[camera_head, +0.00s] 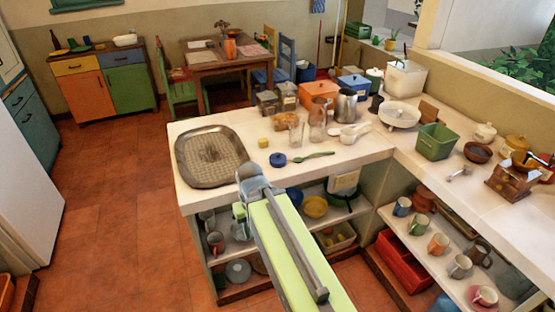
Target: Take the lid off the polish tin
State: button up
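A small round dark blue object (278,159), which looks like the polish tin with its lid on, sits on the white counter (350,163) near its front edge. It is too small to make out the seam between lid and tin. My gripper (246,172) is at the end of my light green arm, at the counter's front edge. It is left of the blue tin and a little nearer to me, apart from it in the picture. Its fingertips are hidden or too small to tell whether they are open or shut.
A green spoon (313,156) lies just right of the tin. A small yellow item (263,143) and drinking glasses (296,131) stand behind. A large metal tray (210,158) covers the counter's left end. Shelves with mugs and bowls (315,207) are below.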

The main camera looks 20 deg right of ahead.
aim_at(278, 158)
jog(key=u, duration=4.1)
jog(key=i, duration=0.1)
jog(key=z, duration=2.05)
jog(key=k, duration=0.15)
jog(key=u, duration=1.8)
jog(key=k, duration=0.8)
jog(key=z, duration=2.2)
jog(key=i, duration=1)
jog(key=u, duration=0.05)
